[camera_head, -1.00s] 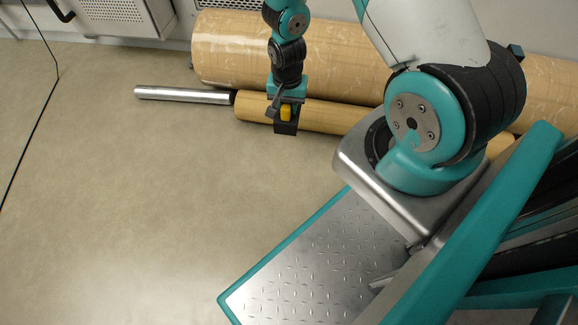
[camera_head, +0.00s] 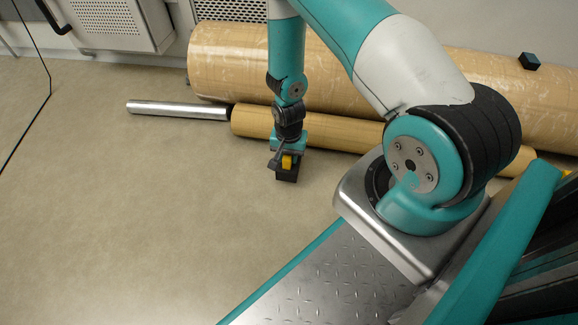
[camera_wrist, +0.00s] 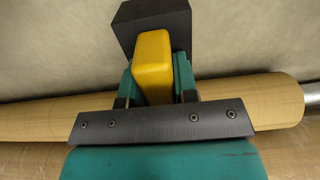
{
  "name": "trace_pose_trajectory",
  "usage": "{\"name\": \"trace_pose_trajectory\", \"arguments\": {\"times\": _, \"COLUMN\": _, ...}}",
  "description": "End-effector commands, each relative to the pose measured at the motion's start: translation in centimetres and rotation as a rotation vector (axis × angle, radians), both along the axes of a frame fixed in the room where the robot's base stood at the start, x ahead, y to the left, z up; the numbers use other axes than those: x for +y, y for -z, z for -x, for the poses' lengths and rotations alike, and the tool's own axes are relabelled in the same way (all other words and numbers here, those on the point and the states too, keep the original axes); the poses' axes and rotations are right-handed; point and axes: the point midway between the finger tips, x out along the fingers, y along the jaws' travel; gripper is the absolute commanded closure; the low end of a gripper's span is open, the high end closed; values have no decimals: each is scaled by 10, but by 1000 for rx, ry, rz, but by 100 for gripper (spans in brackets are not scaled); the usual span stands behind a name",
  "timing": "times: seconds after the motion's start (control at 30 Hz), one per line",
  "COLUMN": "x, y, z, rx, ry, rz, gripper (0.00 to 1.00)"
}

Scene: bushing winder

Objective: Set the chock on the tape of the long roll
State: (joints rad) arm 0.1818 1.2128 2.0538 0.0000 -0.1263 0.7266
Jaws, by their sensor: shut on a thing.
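The chock is a black block (camera_head: 286,176) with a yellow grip. My gripper (camera_head: 287,160) is shut on the yellow grip. In the head view the chock shows against the floor, just nearer than the slim tan roll (camera_head: 345,133). In the wrist view the yellow grip (camera_wrist: 153,66) sits between my fingers (camera_wrist: 154,78), with the black block (camera_wrist: 150,28) beyond it over bare floor. A much thicker tan roll (camera_head: 232,60) lies behind the slim one, parallel to it. I cannot make out a separate strip of tape on either roll. My arm hides part of both rolls.
A silver bar (camera_head: 178,110) sticks out of the slim roll's left end. A small dark block with a blue face (camera_head: 529,61) sits on the thick roll at right. A grey cabinet (camera_head: 118,22) stands at the back left. The floor (camera_head: 150,210) at left is clear.

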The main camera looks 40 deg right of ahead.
Motion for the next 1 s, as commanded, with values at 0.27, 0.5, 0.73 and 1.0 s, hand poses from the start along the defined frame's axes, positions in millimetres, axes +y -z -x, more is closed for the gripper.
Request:
{"name": "trace_pose_trajectory", "arguments": {"times": 0.27, "x": 0, "y": 41, "z": 0, "rx": 1, "ry": 0, "rz": 0, "gripper": 100}}
{"name": "trace_pose_trajectory", "arguments": {"times": 0.5, "x": 0, "y": 38, "z": 0, "rx": 1, "ry": 0, "rz": 0, "gripper": 100}}
{"name": "trace_pose_trajectory", "arguments": {"times": 0.73, "x": 0, "y": 41, "z": 0, "rx": 1, "ry": 0, "rz": 0, "gripper": 47}}
{"name": "trace_pose_trajectory", "arguments": {"times": 1.0, "x": 0, "y": 40, "z": 0, "rx": 1, "ry": 0, "rz": 0, "gripper": 47}}
